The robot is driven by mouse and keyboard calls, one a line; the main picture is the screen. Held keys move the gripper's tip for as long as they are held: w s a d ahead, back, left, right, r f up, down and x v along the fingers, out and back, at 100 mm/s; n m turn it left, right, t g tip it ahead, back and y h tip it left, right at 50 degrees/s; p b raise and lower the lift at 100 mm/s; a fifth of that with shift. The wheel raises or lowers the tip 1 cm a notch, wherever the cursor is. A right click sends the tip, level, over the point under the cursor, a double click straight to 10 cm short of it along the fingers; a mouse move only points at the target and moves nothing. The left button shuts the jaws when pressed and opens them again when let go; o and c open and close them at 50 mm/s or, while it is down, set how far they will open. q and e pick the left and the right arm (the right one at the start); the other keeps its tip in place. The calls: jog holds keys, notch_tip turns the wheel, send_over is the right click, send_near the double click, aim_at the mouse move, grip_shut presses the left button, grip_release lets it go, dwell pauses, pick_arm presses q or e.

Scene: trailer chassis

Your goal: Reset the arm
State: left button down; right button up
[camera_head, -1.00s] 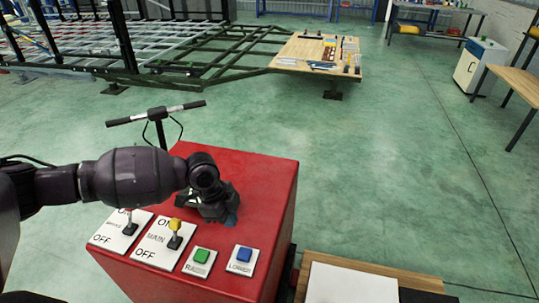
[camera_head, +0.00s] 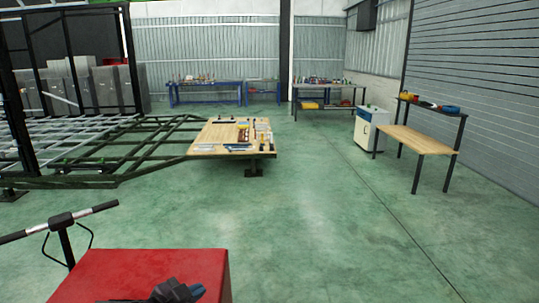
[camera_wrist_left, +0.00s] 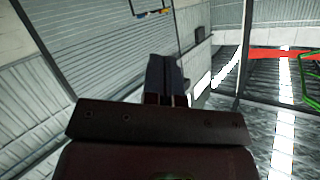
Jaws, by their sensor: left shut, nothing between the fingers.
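My left gripper (camera_head: 178,291) shows at the bottom edge of the head view, in front of the red control box (camera_head: 150,272). Only its dark tip part is in frame; the rest of the arm is cut off below. In the left wrist view the gripper's dark fingers (camera_wrist_left: 166,80) are together with nothing between them. Behind them that view shows the hall's walls and ceiling. My right gripper is in neither view.
A handlebar on a post (camera_head: 62,222) stands left of the red box. A wooden worktop with tools (camera_head: 210,140) sits at the end of the dark green trailer frame (camera_head: 100,165). A wooden bench (camera_head: 418,140) and white cabinet (camera_head: 366,130) stand right. Open green floor lies between.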

pick_arm(q)
jog(key=s+a+f+n+y, duration=0.3)
jog(key=s+a+f+n, duration=0.2)
jog(key=s+f, duration=0.4)
jog(key=s+a+f+n+y+b, duration=0.1)
jog(key=s+a+f+n+y, duration=0.3)
jog(key=s+f, duration=0.5)
jog(key=s+a+n, duration=0.1)
jog(key=s, duration=0.4)
jog(key=shift+s+a+f, duration=0.25)
jog(key=shift+a+f, duration=0.15)
